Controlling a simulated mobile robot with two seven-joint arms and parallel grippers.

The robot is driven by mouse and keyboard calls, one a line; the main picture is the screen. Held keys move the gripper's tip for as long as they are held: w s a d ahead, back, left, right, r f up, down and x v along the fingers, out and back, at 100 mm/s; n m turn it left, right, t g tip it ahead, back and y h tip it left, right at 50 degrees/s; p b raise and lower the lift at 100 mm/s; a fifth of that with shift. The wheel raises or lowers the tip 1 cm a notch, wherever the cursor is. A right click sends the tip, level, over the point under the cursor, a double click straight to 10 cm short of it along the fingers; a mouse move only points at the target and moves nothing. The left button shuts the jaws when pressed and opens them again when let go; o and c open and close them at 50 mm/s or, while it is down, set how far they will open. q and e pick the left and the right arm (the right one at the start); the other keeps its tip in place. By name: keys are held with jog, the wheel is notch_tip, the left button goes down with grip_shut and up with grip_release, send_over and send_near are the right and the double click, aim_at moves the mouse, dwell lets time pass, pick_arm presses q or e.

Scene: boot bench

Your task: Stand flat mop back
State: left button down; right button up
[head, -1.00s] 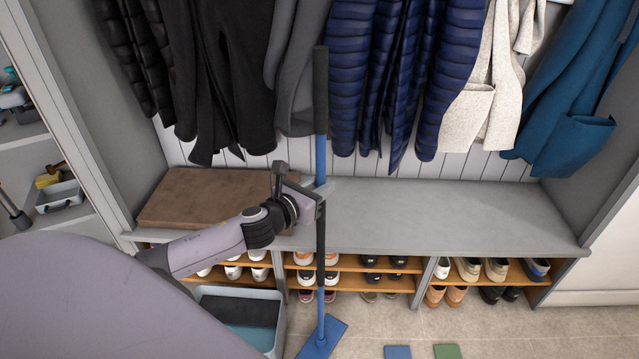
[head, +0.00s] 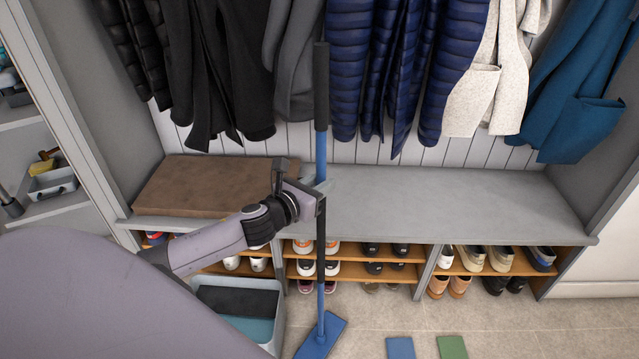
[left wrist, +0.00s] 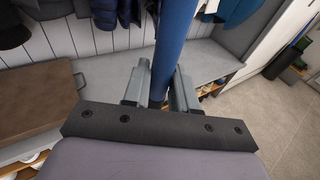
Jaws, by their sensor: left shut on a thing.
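The flat mop (head: 321,150) stands nearly upright in front of the bench in the head view. Its pole is blue with black grip sections, and its flat blue head (head: 322,338) is at the floor. My left gripper (head: 320,190) is shut on the pole at about the height of the bench seat. In the left wrist view the blue pole (left wrist: 177,40) passes between the two grey fingers (left wrist: 160,88). My right gripper is not in view.
The grey bench (head: 440,200) holds a brown cushion (head: 215,192) at left, with shoes in cubbies below. Coats (head: 400,70) hang behind the pole. A grey bin (head: 277,310) stands left of the mop head. Blue (head: 400,348) and green (head: 452,347) mats lie on the floor.

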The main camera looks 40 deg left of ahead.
pick_arm(q)
jog(key=shift+f, duration=0.1)
dwell(0.4)
jog(key=c, duration=0.8)
grip_release()
jog(key=s+r, duration=0.1)
jog(key=s, duration=0.6)
jog(key=shift+a+r, duration=0.1)
